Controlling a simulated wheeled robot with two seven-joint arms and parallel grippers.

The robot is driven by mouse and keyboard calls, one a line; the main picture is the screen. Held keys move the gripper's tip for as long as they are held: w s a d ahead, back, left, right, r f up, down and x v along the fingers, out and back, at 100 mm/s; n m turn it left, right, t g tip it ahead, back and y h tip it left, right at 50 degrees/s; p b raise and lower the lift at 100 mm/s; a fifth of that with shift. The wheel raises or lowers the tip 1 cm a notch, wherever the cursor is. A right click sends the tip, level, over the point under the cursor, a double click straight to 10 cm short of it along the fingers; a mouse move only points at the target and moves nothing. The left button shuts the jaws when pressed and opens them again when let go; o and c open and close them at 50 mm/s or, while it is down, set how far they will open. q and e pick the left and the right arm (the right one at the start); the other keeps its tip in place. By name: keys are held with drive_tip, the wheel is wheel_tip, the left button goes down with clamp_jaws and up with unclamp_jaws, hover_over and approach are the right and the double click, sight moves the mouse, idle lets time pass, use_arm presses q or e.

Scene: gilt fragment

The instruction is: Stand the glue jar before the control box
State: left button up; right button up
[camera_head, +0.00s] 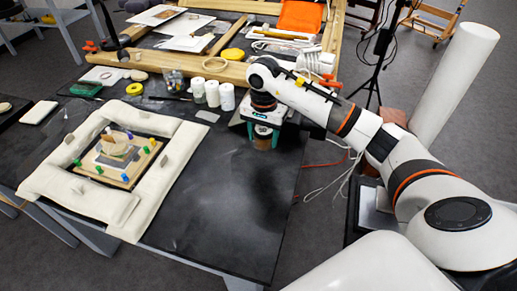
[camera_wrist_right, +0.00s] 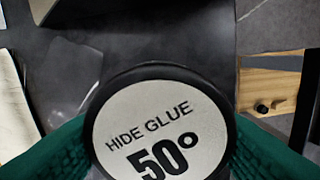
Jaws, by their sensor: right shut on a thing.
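My right gripper (camera_head: 263,138) is near the right edge of the dark table, its teal fingers pointing down. It is shut on the glue jar (camera_head: 263,144), a brownish jar partly hidden between the fingers. In the right wrist view the jar's round lid (camera_wrist_right: 160,135) reads "HIDE GLUE 50°", with a green finger on each side. I cannot tell whether the jar touches the table. I cannot make out the control box for sure; a pale-edged block (camera_wrist_right: 70,10) at the top of the wrist view may be it. My left gripper is not in view.
White jars (camera_head: 212,93) and a yellow tape roll (camera_head: 135,89) stand further back, before a wooden beam (camera_head: 190,72). The table's front right (camera_head: 240,200) is clear.

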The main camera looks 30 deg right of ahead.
drive_tip(key=f, duration=0.1)
drive_tip(key=s+f, duration=0.1)
drive_tip(key=shift+f+p, duration=0.3)
drive_tip(key=shift+f, duration=0.05)
wheel_tip(320, 180, down, 4)
drive_tip(key=shift+w+r+p, duration=0.1)
drive_tip(key=shift+w+p, duration=0.05)
drive_tip(key=shift+p, duration=0.3)
drive_tip(key=o, duration=0.7)
drive_tip(key=shift+f, duration=0.25)
drive_tip(key=o, duration=0.5)
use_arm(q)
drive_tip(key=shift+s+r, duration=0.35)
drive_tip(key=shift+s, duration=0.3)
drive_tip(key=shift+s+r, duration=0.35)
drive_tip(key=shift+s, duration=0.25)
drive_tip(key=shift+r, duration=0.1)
use_arm(e)
drive_tip(key=shift+r, duration=0.15)
